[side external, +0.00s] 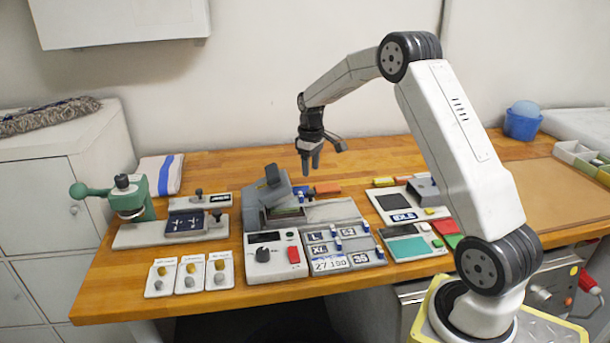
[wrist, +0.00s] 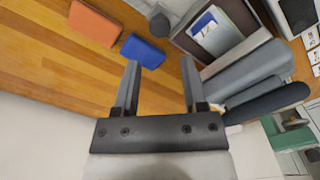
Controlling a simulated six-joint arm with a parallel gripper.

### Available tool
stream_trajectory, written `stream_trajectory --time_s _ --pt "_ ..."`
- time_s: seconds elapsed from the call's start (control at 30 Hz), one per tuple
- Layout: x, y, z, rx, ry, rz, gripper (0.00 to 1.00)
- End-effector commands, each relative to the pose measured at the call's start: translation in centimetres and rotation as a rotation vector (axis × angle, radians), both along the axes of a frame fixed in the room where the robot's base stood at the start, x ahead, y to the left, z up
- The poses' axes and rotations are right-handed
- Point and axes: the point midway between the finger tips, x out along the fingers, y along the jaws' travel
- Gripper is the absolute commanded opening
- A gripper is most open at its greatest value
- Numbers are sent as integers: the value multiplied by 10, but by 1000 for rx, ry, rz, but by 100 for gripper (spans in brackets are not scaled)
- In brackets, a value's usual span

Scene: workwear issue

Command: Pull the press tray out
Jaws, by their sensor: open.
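The press (side external: 272,190) stands near the middle of the bench, with its grey upper part tilted up. Below that part is a low grey bed with a greenish inside (side external: 288,212), which I take to be the press tray; its handle cannot be made out. In the wrist view a shallow grey-rimmed tray (wrist: 182,40) shows at the top right, with a white and blue piece (wrist: 208,28) in it. My gripper (side external: 309,172) hangs pointing down, above and just right of the press. Its fingers (wrist: 160,82) are apart, with only bench between them.
The grey rounded press parts (wrist: 238,70) lie close to the right finger. A blue block (wrist: 143,50) and an orange block (wrist: 95,23) lie on the bench. A control box (side external: 274,256) and label panel (side external: 330,248) stand in front. Bare wood shows behind.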

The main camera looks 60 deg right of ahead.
Motion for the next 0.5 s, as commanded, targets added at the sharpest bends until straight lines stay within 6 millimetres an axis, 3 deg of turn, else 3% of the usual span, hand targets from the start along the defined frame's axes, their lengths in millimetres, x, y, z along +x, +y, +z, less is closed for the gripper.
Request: stream_trajectory --time_s 0.5 --pt "-1 0 -51 1 2 0 55"
